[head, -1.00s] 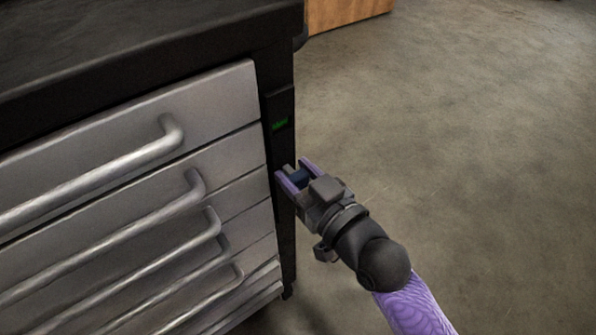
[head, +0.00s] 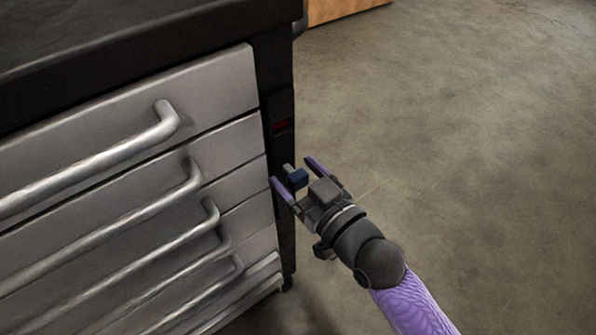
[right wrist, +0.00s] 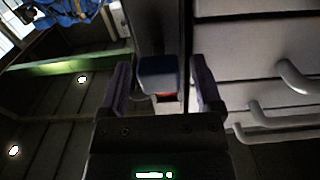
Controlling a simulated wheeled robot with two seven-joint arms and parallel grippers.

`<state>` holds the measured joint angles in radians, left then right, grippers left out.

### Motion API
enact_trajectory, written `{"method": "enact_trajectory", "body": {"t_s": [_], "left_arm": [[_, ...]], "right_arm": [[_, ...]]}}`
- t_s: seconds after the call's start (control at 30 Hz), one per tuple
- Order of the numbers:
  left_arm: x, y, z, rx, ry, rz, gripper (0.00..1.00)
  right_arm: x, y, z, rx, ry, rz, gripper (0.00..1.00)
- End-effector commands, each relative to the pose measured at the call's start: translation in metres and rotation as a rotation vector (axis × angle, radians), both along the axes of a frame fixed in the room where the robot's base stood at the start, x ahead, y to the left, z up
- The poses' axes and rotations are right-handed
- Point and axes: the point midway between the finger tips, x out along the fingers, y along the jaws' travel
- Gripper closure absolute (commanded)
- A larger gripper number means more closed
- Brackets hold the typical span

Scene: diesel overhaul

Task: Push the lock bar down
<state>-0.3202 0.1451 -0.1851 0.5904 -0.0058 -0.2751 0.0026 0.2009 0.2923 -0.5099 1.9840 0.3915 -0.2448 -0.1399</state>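The lock bar seems to be the small blue block (head: 298,180) on a short grey stem, at the black corner post (head: 282,222) of the drawer cabinet. My right gripper (head: 292,171) is open, with one purple finger on each side of the block. In the right wrist view the blue block (right wrist: 157,74) sits between the spread fingers, with visible gaps on both sides. My left gripper is not in view.
The grey drawers (head: 135,110) with long bar handles (head: 100,162) lie to the left of my right gripper. The cabinet's dark top (head: 120,35) is above them. Open concrete floor (head: 470,120) lies to the right. A wooden piece (head: 345,9) stands at the back.

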Motion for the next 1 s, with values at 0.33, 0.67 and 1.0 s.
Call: {"method": "enact_trajectory", "body": {"t_s": [0.33,0.67,1.0], "left_arm": [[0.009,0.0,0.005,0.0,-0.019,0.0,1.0],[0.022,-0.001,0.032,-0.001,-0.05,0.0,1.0],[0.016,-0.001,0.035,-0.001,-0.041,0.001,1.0]], "right_arm": [[-0.01,-0.007,0.004,-0.001,-0.003,0.0,0.18],[-0.069,-0.05,0.004,-0.002,-0.001,0.0,0.18],[-0.08,-0.059,0.001,0.001,-0.002,0.0,0.18]]}}
